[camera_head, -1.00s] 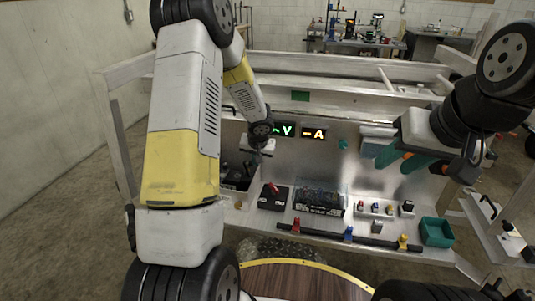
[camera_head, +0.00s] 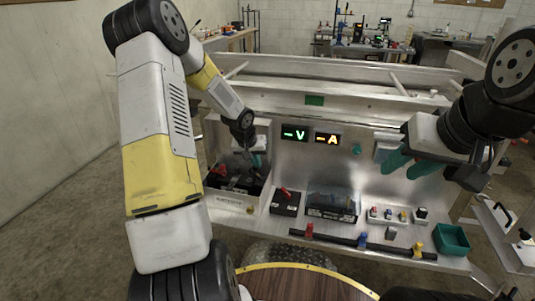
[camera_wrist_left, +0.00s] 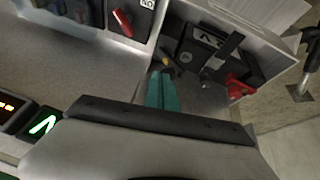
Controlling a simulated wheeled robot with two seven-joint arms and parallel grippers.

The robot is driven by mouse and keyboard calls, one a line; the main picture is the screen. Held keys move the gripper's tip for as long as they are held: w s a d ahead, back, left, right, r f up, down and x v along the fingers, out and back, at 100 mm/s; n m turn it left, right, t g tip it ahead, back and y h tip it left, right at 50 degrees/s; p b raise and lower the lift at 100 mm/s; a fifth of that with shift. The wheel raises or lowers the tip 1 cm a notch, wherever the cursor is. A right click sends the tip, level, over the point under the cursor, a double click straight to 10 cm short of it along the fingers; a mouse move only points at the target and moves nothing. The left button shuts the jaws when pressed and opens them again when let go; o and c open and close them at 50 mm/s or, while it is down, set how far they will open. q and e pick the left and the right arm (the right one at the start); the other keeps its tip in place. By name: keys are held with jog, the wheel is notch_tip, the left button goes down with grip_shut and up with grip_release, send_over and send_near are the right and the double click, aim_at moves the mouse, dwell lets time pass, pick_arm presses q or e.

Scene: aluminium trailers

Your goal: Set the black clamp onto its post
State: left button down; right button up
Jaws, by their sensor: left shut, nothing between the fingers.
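My left gripper (camera_head: 247,155) hangs over a light tray (camera_head: 236,200) at the left of the bench. In the left wrist view its teal fingers (camera_wrist_left: 162,90) are together and empty, beside the tray's wall. In that tray stands a dark battery (camera_wrist_left: 196,48) with a white label. A black bar-like part (camera_wrist_left: 226,48), possibly the black clamp, lies across the battery; I cannot tell whether it sits on a post. A red clamp (camera_wrist_left: 238,87) is at the battery's edge. My right gripper (camera_head: 410,164) has its teal fingers apart, over the bench's right part.
A black box with a red lever (camera_head: 285,200) and a clear-covered fuse box (camera_head: 332,207) stand right of the tray. A green bin (camera_head: 451,239) is at the right. A dark rail (camera_head: 362,242) with coloured holders runs along the front. Lit V and A displays (camera_head: 311,135) are on the back panel.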

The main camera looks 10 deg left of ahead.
pick_arm(q)
jog(key=a+h, duration=0.1)
jog(key=h, duration=0.1)
jog(key=a+n+h, duration=0.1)
jog(key=h, duration=0.1)
jog(key=a+f+h, duration=0.1)
jog(key=h, duration=0.1)
jog(key=shift+n, duration=0.3)
jog(key=shift+a+f+t+h, duration=0.35)
jog(key=shift+a+h, duration=0.15)
jog(key=shift+h, duration=0.5)
jog(key=shift+r, duration=0.8)
jog(key=shift+r, duration=0.1)
